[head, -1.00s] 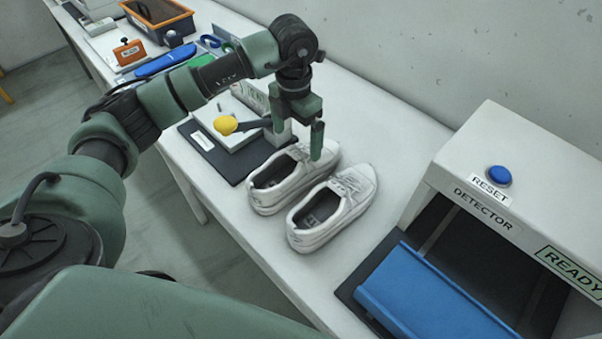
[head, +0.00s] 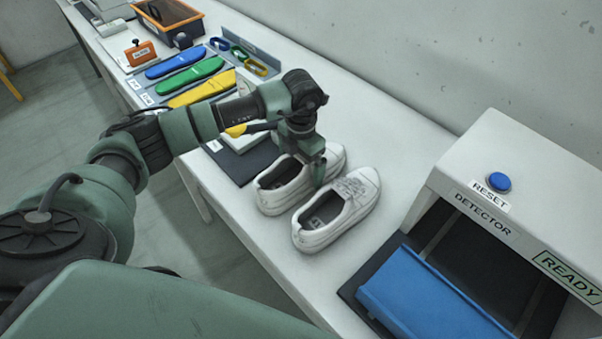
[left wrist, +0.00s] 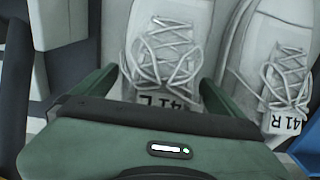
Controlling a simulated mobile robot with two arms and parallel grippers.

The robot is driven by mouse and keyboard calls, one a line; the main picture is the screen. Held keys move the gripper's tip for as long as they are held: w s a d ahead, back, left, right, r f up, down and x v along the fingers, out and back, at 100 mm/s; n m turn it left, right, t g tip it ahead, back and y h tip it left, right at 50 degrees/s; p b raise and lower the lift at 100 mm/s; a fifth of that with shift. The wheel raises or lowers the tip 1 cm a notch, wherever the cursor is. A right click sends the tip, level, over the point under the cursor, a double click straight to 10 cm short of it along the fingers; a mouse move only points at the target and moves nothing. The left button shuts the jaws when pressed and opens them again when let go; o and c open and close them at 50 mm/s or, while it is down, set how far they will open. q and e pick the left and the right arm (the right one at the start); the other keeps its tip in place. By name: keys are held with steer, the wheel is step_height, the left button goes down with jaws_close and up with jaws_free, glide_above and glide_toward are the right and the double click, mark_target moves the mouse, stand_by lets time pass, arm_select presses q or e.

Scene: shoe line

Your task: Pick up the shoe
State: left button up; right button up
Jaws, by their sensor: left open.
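Two white lace-up shoes stand side by side on the white table. The left shoe (head: 285,186) is marked 41 L in the left wrist view (left wrist: 165,50). The right shoe (head: 338,212) is marked 41 R in the left wrist view (left wrist: 277,70). My left gripper (head: 307,172) is low over the left shoe. In the left wrist view its two fingers (left wrist: 156,85) stand apart on either side of the left shoe's laced part, one finger in the gap between the shoes. The gripper hides part of the left shoe in the head view. My right gripper is not in view.
A white detector (head: 510,190) with a blue reset button (head: 498,182) and a blue ramp (head: 430,300) stands at the right. Blue, green and yellow insoles (head: 190,75) and an orange-rimmed bin (head: 168,22) lie at the far left. A dark mat (head: 240,163) lies behind the shoes.

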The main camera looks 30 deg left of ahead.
arm_select(q)
steer(key=c, duration=1.4)
steer(key=shift+c, duration=1)
steer(key=shift+r, duration=0.15)
